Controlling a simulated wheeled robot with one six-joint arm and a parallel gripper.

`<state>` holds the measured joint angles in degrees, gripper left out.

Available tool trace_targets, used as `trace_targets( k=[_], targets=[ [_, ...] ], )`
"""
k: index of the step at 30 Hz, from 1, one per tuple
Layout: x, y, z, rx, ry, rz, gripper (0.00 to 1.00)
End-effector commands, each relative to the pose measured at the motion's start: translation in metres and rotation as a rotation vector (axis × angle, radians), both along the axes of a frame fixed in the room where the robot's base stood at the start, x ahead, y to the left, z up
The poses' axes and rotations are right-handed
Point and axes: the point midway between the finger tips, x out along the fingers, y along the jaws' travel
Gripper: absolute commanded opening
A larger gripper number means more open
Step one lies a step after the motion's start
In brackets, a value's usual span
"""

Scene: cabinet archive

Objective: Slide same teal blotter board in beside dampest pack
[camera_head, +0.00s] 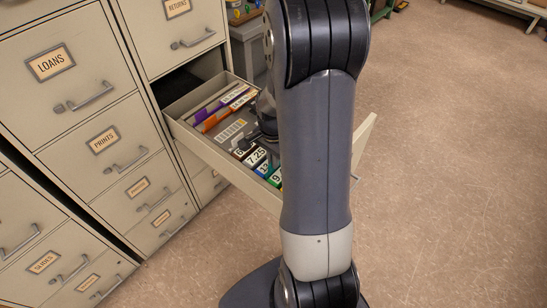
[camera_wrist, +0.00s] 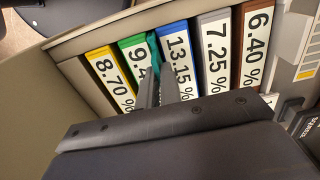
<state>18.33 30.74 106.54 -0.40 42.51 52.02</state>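A row of labelled packs stands in the open drawer (camera_head: 222,160). In the wrist view they read 8.70 % on yellow (camera_wrist: 110,75), 9.4-something on green (camera_wrist: 137,55), 13.15 % on blue (camera_wrist: 180,58), 7.25 % on grey (camera_wrist: 215,50) and 6.40 % on brown (camera_wrist: 257,40). The 13.15 % pack shows the highest number. The teal blotter board (camera_wrist: 154,54) is upright between the green and blue packs, covering part of the green label. My gripper (camera_wrist: 157,88) looks closed on the board's near edge. The board's lower part is hidden.
The drawer's wall (camera_wrist: 68,44) runs beside the yellow pack. Purple and orange dividers (camera_head: 212,120) stand farther back in the drawer. Shut cabinet drawers (camera_head: 85,95) are at the left. The floor (camera_head: 450,170) at the right is clear.

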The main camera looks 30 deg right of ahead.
Motion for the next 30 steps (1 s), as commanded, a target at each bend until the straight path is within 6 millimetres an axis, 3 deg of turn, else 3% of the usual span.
trace_targets(
  k=[2,3,12,30],
  targets=[
    [0.0,0.0,-0.0063,0.0,0.0,0.0,0.0],
    [0.0001,0.0,-0.004,0.0,0.0,0.0,0.07],
    [0.0,0.0,-0.0034,0.0,0.0,0.0,0.3],
    [0.0,0.0,-0.0017,0.0,0.0,0.0,0.3]
  ],
)
